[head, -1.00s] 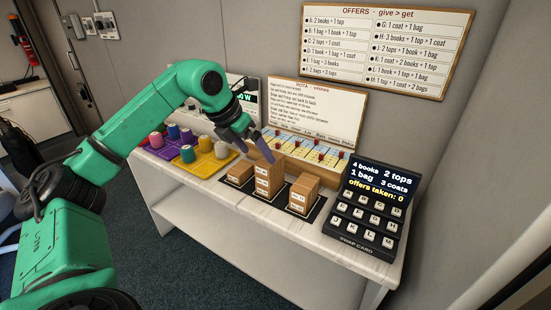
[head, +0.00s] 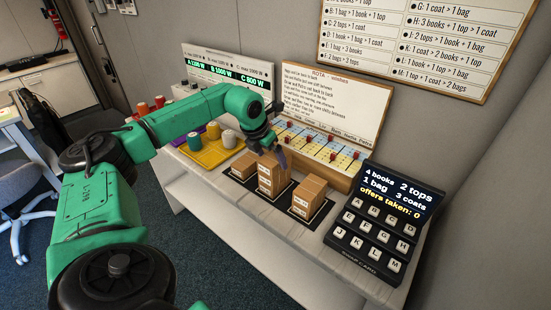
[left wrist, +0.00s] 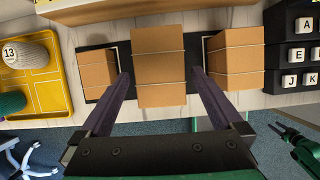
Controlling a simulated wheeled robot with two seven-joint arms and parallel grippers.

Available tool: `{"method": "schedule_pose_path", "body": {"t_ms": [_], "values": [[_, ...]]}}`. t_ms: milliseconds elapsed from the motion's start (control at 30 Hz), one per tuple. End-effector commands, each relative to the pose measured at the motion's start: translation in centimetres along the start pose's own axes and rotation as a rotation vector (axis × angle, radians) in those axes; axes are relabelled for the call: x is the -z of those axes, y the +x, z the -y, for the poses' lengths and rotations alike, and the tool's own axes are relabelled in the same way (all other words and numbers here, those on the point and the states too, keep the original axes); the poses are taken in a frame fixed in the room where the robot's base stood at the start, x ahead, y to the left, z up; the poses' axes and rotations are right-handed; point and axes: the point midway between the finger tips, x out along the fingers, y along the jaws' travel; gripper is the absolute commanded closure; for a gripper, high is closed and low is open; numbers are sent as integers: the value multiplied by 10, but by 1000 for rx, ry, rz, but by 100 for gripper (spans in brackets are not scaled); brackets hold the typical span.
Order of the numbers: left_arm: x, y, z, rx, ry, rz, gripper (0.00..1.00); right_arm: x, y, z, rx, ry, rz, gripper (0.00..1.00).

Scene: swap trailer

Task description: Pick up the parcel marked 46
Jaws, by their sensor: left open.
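Brown cardboard parcels stand in three stacks on black mats: a low left one (head: 243,168), a tall middle stack (head: 270,178) and a right stack (head: 308,196). Their labels are too small to read, so I cannot tell which is marked 46. My left gripper (head: 276,153) is open at the top of the middle stack. In the left wrist view, its two fingers (left wrist: 160,88) point toward the middle stack's top parcel (left wrist: 159,65), one finger to each side, with gaps visible.
A yellow tray (head: 216,158) with spools stands left of the parcels. A black keypad with a display (head: 378,224) stands to the right. A coloured slider board (head: 318,152) and a notice board (head: 325,100) stand behind. The table's front edge is clear.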

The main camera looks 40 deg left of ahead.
Motion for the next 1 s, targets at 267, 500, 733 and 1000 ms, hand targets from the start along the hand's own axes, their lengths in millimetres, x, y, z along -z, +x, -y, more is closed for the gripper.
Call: {"method": "schedule_pose_path", "body": {"t_ms": [267, 500, 733, 1000], "values": [[0, 22, 0, 0, 1, 0, 0, 3, -6, -2, -3, 0, -4, 50], [0, 22, 0, 0, 1, 1, 65, -1, -6, -2, -2, 0, 2, 50], [-1, 21, 0, 1, 0, 2, 88, -3, -6, -1, -2, 0, 5, 50], [-9, 4, 0, 1, 1, 6, 88, -3, -3, -1, -1, 0, 5, 50]]}}
